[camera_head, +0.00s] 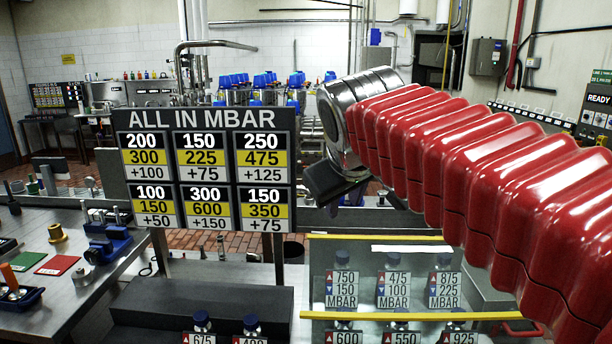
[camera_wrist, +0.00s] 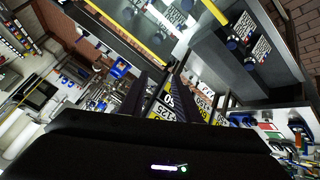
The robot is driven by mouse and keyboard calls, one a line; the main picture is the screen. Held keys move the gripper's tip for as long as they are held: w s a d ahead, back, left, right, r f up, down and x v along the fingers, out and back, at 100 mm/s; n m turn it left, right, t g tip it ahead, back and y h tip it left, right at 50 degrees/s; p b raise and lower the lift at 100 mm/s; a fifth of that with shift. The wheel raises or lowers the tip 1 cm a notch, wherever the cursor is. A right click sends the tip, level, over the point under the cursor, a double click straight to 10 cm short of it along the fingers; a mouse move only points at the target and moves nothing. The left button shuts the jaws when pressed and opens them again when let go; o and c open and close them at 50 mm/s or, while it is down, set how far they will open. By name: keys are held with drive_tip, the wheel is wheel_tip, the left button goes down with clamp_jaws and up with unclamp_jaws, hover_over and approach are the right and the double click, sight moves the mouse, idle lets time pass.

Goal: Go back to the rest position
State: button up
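My red ribbed arm (camera_head: 480,165) reaches in from the right in the head view and ends in a silver wrist. My gripper (camera_wrist: 160,74) shows in the wrist view as two dark fingers standing apart, with nothing between them. In the head view only a dark part of it shows below the wrist, and its fingertips are not clear. The gripper is in the air, right of the "ALL IN MBAR" board (camera_head: 205,118) and above the shelf of labelled valves. It appears to touch nothing.
Blue-topped valves with MBAR labels (camera_head: 394,290) stand behind yellow rails (camera_head: 375,237) below the arm. A metal bench (camera_head: 90,300) with coloured cards and tools is at left. Blue-capped containers (camera_head: 262,80) and pipes stand behind. A "READY" panel (camera_head: 597,105) is at far right.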

drive_tip(key=s+d+f+m+g, duration=0.1)
drive_tip(key=s+d+f+m, duration=0.2)
drive_tip(key=s+f, duration=0.8)
drive_tip(key=s+d+f+m+g, duration=0.2)
drive_tip(key=s+d+f, duration=0.4)
drive_tip(key=s+f, duration=0.4)
wheel_tip(320, 180, down, 2)
drive_tip(key=shift+s+f+m, duration=0.1)
drive_tip(key=shift+s+m, duration=0.25)
drive_tip(key=shift+m, duration=0.05)
idle(1.0)
